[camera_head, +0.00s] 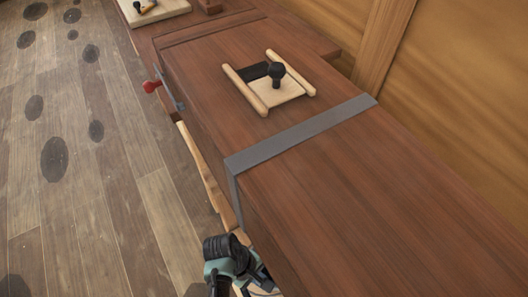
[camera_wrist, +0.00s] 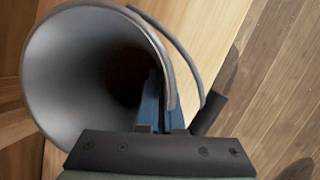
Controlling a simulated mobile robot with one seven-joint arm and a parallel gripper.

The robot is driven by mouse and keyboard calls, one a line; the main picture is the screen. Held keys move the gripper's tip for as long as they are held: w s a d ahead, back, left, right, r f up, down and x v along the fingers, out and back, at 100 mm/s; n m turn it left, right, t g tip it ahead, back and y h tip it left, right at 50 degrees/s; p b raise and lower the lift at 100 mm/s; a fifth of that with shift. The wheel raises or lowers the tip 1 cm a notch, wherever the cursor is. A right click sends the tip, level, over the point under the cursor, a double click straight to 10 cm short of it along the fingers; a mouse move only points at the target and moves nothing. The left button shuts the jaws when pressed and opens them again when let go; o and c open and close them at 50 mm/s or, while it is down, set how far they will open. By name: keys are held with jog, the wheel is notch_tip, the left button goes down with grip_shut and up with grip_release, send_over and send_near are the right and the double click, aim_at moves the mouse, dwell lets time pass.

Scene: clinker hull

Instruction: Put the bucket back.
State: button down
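The bucket (camera_wrist: 75,75) fills the left half of the wrist view, grey and metallic, with its open mouth facing the camera and a dark inside. Its thin wire handle (camera_wrist: 190,65) arcs past the right side of the rim. My gripper (camera_wrist: 160,108) is at the near right part of the rim; blue finger parts sit close together there, and it looks shut on the bucket's wall. The finger outside the wall is mostly hidden. In the head view my gripper (camera_head: 258,280) is at the bottom edge, beside the bench's left side; the bucket is not clearly visible there.
A long brown bench (camera_head: 360,210) with a grey metal strap (camera_head: 300,133) runs through the head view. A pale wooden frame (camera_head: 270,90) with a black tool lies on it. A red-knobbed clamp (camera_head: 152,86) juts from its left side. Plank floor (camera_head: 100,200) is open to the left.

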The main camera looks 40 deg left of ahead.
jog(key=shift+d, duration=0.1)
jog(key=shift+f, duration=0.2)
jog(key=c, duration=1)
grip_release()
jog(key=shift+c, duration=0.2)
jog(key=p+v, duration=0.2)
jog(key=v, duration=1)
jog(key=shift+r, duration=0.2)
